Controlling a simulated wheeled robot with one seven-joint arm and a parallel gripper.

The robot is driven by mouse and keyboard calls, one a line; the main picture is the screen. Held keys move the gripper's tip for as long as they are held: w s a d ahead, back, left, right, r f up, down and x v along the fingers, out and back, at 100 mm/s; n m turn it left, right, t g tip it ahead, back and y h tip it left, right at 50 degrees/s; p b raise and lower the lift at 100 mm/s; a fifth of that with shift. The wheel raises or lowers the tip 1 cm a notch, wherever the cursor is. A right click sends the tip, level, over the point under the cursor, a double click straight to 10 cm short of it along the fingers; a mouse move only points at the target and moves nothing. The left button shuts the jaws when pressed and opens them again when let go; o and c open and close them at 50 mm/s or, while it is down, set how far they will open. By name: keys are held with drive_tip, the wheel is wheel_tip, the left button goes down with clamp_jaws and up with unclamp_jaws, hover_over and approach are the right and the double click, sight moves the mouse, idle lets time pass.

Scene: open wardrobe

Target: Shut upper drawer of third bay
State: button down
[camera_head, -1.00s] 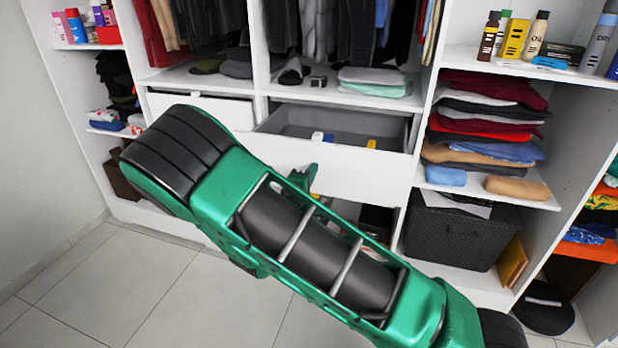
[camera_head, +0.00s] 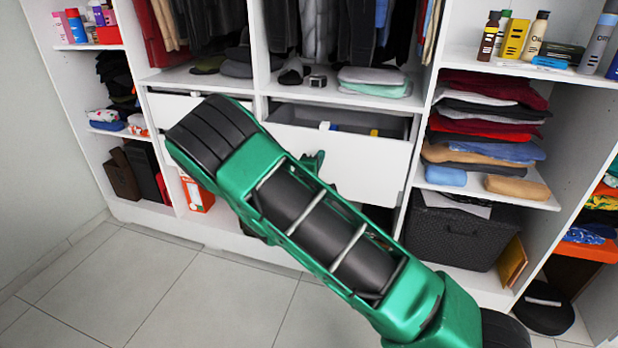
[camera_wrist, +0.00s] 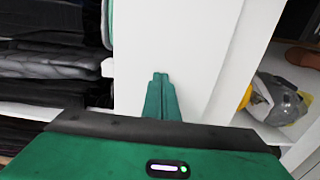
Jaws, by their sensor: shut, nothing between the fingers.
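The upper drawer has a white front (camera_head: 375,170) and stands partly open in the bay with the folded mint and grey clothes above it. A narrow strip of its grey inside shows, with a small blue-and-white item (camera_head: 328,126) and a yellow item in it. My gripper (camera_head: 315,158) is at the left part of this front, partly hidden behind my arm. In the wrist view, my gripper's fingers (camera_wrist: 160,80) are together and empty, pointing at the white drawer front (camera_wrist: 165,40). They look close to or against it; exact contact cannot be told.
The neighbouring white drawer (camera_head: 175,108) at left is partly hidden by my arm. Shelves with folded clothes (camera_head: 485,125) and a black basket (camera_head: 460,235) stand at right. The tiled floor (camera_head: 110,285) in front is clear.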

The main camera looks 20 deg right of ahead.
sight(390, 154)
drive_tip(key=shift+x, duration=8.3)
drive_tip(key=shift+v, duration=4.05)
